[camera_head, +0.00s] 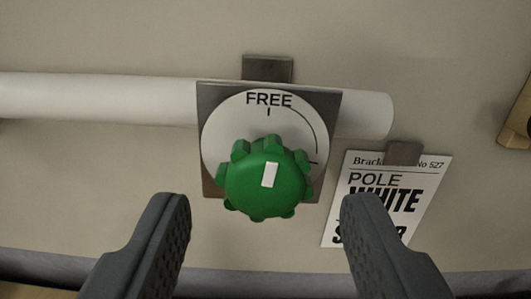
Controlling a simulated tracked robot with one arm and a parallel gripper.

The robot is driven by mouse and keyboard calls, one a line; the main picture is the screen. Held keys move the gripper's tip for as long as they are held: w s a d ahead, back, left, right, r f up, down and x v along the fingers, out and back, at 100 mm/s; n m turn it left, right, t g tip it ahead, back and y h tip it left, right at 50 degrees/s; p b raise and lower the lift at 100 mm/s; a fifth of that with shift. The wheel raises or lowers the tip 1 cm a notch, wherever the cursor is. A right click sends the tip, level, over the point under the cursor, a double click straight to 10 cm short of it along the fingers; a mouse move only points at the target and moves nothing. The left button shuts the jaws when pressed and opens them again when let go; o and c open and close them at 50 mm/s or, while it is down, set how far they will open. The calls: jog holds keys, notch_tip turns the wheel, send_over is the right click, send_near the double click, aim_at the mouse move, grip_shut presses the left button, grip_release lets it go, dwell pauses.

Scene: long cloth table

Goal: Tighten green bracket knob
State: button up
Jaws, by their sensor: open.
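A green lobed knob (262,190) with a white pointer mark sits on a round white dial (232,125) on a dark square plate (207,97). The dial reads "FREE" at the top, with a tick below the word and an arc running clockwise to a second tick at the right. The white mark stands near upright, tilted slightly right at its top. My gripper (265,225) is open, with one dark finger at the lower left and one at the lower right of the knob. Neither finger appears to touch it.
A white pole (90,98) runs behind the plate and ends to its right. A printed card (385,200) reading "Brack… No 527", "POLE", "WHITE" hangs from a dark clip (403,153), partly hidden by my right finger. A brass-coloured piece (518,120) is at the right edge.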

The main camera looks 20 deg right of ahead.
jog(key=shift+x, duration=0.8)
jog(key=shift+w+d, duration=0.1)
jog(key=shift+w, duration=0.2)
jog(key=c, duration=1)
jog(key=shift+d, duration=0.1)
